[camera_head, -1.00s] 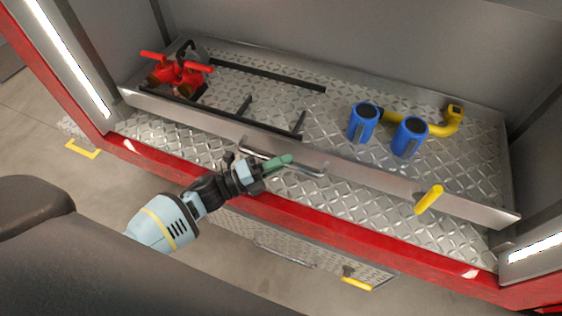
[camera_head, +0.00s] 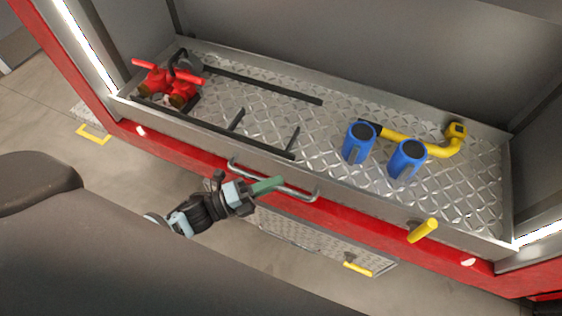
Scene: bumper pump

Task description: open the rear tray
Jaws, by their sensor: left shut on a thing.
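The rear tray (camera_head: 218,146) is a metal pan with a diamond-plate floor, set in the red-framed compartment. Its front wall stands close to the red sill. A grey bar handle (camera_head: 297,193) runs along the front wall, left of the middle. My left gripper (camera_head: 266,186) is at the handle, its green fingers shut on the bar. The exact contact is partly hidden by the fingers. A yellow lever (camera_head: 423,231) sits on the tray front, right of the handle. My right gripper is not in view.
The tray carries a red valve fitting (camera_head: 170,86), two blue cylinders (camera_head: 359,143) and a yellow bent pipe (camera_head: 430,148). Below the red sill (camera_head: 350,222) is a lower diamond-plate step (camera_head: 310,238) with a yellow handle (camera_head: 358,269). Grey floor lies at left.

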